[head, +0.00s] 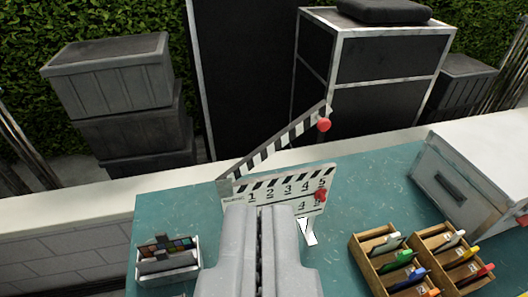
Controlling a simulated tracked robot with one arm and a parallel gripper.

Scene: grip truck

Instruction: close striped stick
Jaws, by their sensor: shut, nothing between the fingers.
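A clapperboard (284,187) stands on the teal table in the middle of the head view. Its striped stick (275,146) is raised, hinged at the left and slanting up to the right. A red knob (324,125) sits at the stick's right end. A second red piece (320,194) is at the board's right edge. My gripper (259,210) is shut and empty, in front of the board's lower part and hiding some of it. I cannot tell whether it touches the board.
A wooden tray (366,264) with several coloured markers stands at the right. A grey case (455,190) is behind it. A small box with a colour chart (168,262) is at the left. Dark crates (110,80) and a black cabinet (385,60) stand behind the table.

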